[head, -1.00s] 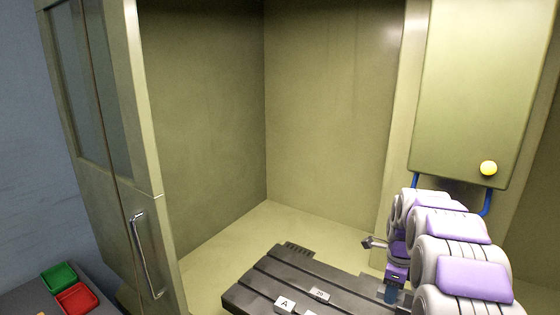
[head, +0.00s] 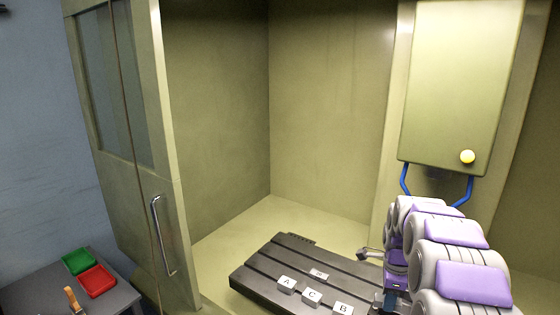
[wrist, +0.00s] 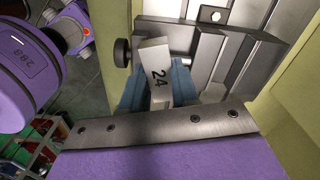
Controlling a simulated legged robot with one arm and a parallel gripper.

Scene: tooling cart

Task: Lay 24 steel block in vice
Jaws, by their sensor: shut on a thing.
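The steel block marked 24 (wrist: 157,70) shows in the wrist view, pale and tilted, with its number facing the camera. In the head view my arm hides the block and most of the vice area.
A cabinet door with handle (head: 163,235) stands left. Green (head: 78,261) and red (head: 97,281) trays sit on a side bench.

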